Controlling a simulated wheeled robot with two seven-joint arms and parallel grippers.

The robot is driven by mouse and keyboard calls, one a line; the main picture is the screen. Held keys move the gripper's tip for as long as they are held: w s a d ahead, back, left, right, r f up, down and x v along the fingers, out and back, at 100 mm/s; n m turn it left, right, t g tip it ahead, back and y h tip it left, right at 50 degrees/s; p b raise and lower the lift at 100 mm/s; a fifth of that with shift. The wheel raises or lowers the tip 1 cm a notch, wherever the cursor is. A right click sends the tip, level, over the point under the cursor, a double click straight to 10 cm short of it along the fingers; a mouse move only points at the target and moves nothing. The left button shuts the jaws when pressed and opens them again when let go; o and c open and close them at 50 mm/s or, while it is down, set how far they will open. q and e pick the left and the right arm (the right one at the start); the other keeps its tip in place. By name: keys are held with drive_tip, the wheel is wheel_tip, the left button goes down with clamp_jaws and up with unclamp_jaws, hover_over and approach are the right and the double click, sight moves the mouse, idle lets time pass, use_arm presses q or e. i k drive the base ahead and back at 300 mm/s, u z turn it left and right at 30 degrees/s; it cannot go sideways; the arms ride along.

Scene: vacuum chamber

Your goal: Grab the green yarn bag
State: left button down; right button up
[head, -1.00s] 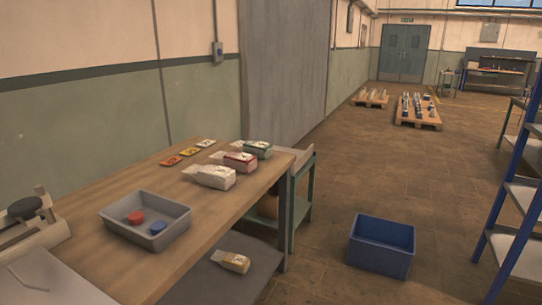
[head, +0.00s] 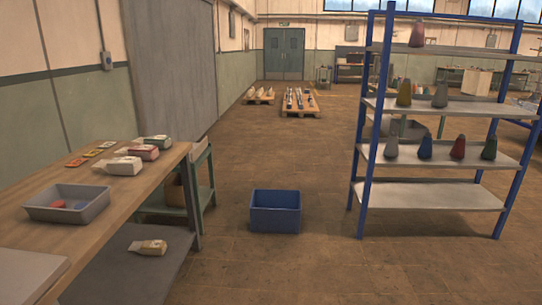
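A bag with green on its side (head: 155,142) lies on the wooden table (head: 120,205) at the left, at the far end of a short row. Nearer to me in that row lie a bag with red on it (head: 144,153) and a plain whitish bag (head: 120,167). Neither of my grippers is in view.
A grey tray (head: 95,207) with red and blue round items sits on the table. A pale bag (head: 148,247) lies on the lower shelf. A blue crate (head: 275,211) stands on the floor. Pallets (head: 300,103) lie farther back.

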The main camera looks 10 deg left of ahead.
sight(164, 142)
drive_tip(key=z, duration=0.2)
drive_tip(key=i, duration=2.1)
drive_tip(key=u, duration=0.3)
drive_tip(key=i, duration=2.15)
drive_tip(key=u, duration=2.1)
drive_tip(key=i, duration=1)
drive_tip(key=u, duration=0.8)
